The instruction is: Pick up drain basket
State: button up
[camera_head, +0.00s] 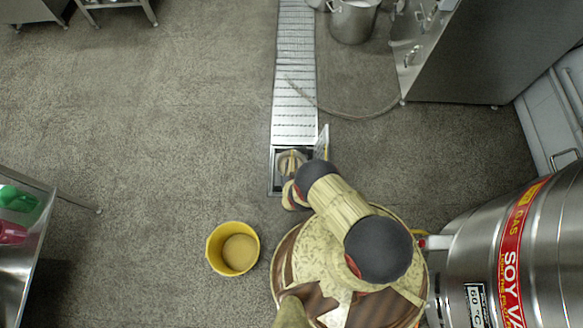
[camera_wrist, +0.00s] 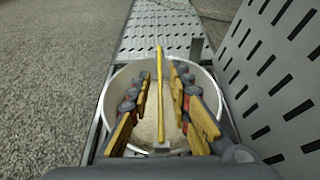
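The drain basket (camera_wrist: 111,90) is a pale round bucket with grainy contents and a raised yellow handle (camera_wrist: 160,80). It sits in the open drain pit in the wrist view. My gripper (camera_wrist: 160,76) is open, with one finger on each side of the handle. Gaps show between the fingers and the handle. The fingers are over or within the basket's mouth; their exact depth is hard to tell. In the head view, my arm mostly hides the basket in the drain opening (camera_head: 273,184).
A perforated cover (camera_head: 322,142) stands raised at the pit's right side, close to my gripper. The slotted drain channel (camera_head: 295,90) runs away behind it. A yellow bucket (camera_head: 214,252) stands on the floor at left. A steel tank (camera_head: 480,240) is at right.

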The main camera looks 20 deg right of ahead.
grip_shut()
dwell(0.9)
